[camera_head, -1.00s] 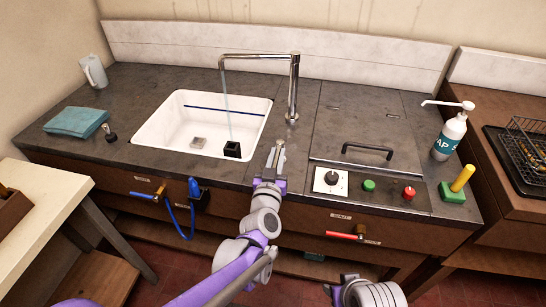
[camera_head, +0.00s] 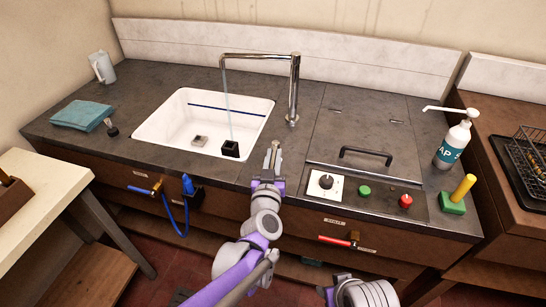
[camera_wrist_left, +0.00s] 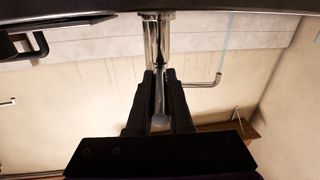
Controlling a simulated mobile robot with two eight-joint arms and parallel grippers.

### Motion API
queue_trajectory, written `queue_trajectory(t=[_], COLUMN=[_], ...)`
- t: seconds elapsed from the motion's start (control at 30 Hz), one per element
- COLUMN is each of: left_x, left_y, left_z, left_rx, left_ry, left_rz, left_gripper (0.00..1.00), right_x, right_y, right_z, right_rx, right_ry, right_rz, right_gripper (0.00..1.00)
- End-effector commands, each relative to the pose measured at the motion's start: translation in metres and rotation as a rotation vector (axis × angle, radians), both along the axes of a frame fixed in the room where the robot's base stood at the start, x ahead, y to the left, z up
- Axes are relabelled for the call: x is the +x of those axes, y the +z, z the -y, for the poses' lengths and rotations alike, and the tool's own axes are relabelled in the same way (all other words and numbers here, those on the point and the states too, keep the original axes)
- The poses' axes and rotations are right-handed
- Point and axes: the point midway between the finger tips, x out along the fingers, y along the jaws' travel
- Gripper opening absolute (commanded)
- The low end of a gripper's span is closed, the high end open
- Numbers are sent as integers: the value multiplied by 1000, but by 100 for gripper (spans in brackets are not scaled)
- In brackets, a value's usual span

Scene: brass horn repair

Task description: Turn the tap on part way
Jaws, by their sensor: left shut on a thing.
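The chrome tap (camera_head: 293,90) stands behind the sink's right corner, its spout reaching left over the white sink (camera_head: 170,135). A thin stream of water (camera_head: 228,105) runs from the spout into the sink. My left gripper (camera_head: 273,155) is at the counter in front of the tap's base. In the left wrist view the picture is upside down; the black fingers (camera_wrist_left: 160,85) are shut around a slim metal lever (camera_wrist_left: 159,100) in line with the tap column (camera_wrist_left: 157,38). The fingers partly hide the lever. My right gripper is out of view; only part of that arm shows at the bottom.
A black block (camera_head: 230,149) and a small pale block (camera_head: 200,140) lie in the sink. To the right are a handled lid (camera_head: 350,135), a control panel with a knob (camera_head: 326,181), and a soap bottle (camera_head: 453,143). A blue cloth (camera_head: 82,115) lies at left.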

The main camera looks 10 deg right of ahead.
Motion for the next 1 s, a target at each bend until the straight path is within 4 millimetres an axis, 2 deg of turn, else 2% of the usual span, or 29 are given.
queue_trajectory(t=[0.03, 0.2, 0.57, 0.67, 1.0], left_x=[1, 0, -5, -18, -83], left_y=[1, 0, 0, 0, 0], left_z=[0, 0, -2, -5, -22], left_rx=[0, 0, 0, 0, -1], left_ry=[1, 1, 0, -1, -1], left_rz=[1, 1, 0, 0, 0], left_gripper=[20, 48, 48, 48, 48], right_x=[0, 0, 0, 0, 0], right_y=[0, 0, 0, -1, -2], right_z=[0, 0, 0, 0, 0], right_rx=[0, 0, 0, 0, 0], right_ry=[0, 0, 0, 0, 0], right_rz=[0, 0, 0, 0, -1], right_gripper=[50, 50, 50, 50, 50])
